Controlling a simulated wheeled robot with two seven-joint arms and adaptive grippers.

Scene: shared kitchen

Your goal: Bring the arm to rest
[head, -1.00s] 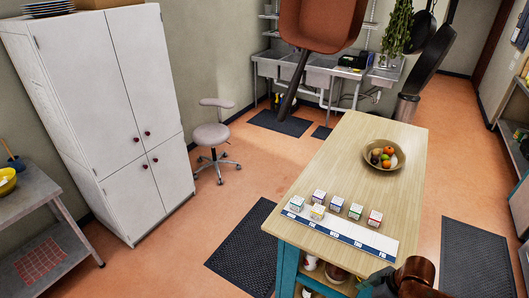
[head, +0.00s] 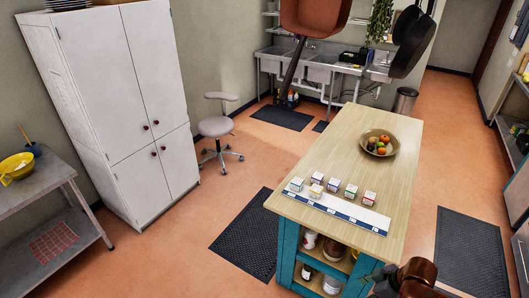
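A brown and dark part of what looks like my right arm (head: 414,274) shows at the bottom edge, right of centre, beside the near end of the wooden-topped island (head: 345,150). The dark part at its left side may be the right gripper, but its fingers cannot be made out. No held object is visible there. My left gripper and arm are not in view. On the island, several small labelled boxes (head: 351,191) stand along a white and blue labelled strip (head: 372,224).
A bowl of fruit (head: 393,148) sits farther along the island. Jars (head: 309,240) stand on the shelves below. Pans (head: 410,42) hang above. A white cabinet (head: 150,180), a stool (head: 216,127) and dark floor mats (head: 243,235) surround it. Open floor lies left of the island.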

